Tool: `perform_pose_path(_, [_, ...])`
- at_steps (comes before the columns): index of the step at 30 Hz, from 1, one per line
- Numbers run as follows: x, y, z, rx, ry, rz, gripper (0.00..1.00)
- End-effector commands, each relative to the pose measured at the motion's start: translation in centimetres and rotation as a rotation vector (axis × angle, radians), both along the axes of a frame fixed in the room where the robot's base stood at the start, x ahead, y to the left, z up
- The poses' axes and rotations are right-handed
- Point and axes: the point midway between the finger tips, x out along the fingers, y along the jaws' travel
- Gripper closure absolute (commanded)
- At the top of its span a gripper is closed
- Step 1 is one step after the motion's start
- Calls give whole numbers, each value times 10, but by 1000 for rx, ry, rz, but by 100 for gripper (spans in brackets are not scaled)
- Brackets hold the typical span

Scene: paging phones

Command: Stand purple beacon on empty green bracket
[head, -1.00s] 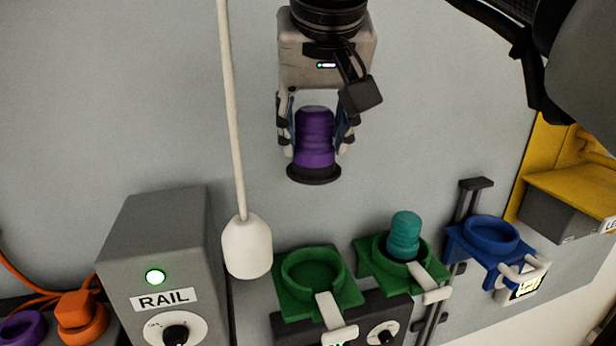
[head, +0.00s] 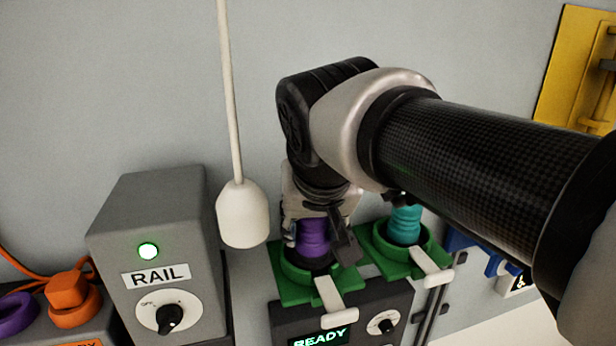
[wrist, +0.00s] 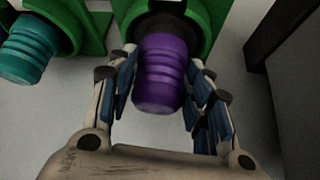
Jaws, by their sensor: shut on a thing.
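The purple beacon (head: 313,240) is upright, with its black base inside the ring of the left green bracket (head: 293,290). I cannot tell whether the base rests fully on the bracket floor. In the wrist view the beacon (wrist: 161,75) stands between the fingers, its base within the green ring (wrist: 204,18). My gripper (head: 318,232) is shut on the purple beacon; in the wrist view its fingers (wrist: 160,88) are on both sides of it. The other green bracket (head: 424,262) holds a teal beacon (head: 405,225), close on the right.
A white hanging pendant (head: 242,215) on a cord is just left of the gripper. A grey RAIL box (head: 160,225) with a green light stands farther left. A blue bracket (head: 458,240) is partly hidden behind my arm. A dark READY box (head: 375,305) sits below the brackets.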

Motion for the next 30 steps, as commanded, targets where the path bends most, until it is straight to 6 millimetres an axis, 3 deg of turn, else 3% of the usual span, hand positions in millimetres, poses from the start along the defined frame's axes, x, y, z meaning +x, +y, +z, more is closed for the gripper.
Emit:
perform_pose_path(3, [0,0,-9,2,-4,0,93])
perform_pose_path(14, [0,0,-13,2,-4,0,93])
perform_pose_path(15, [0,0,-15,1,-1,-1,53])
perform_pose_path(24, [0,0,-13,1,-1,-1,34])
perform_pose_path(30, [0,0,-13,1,-1,-1,34])
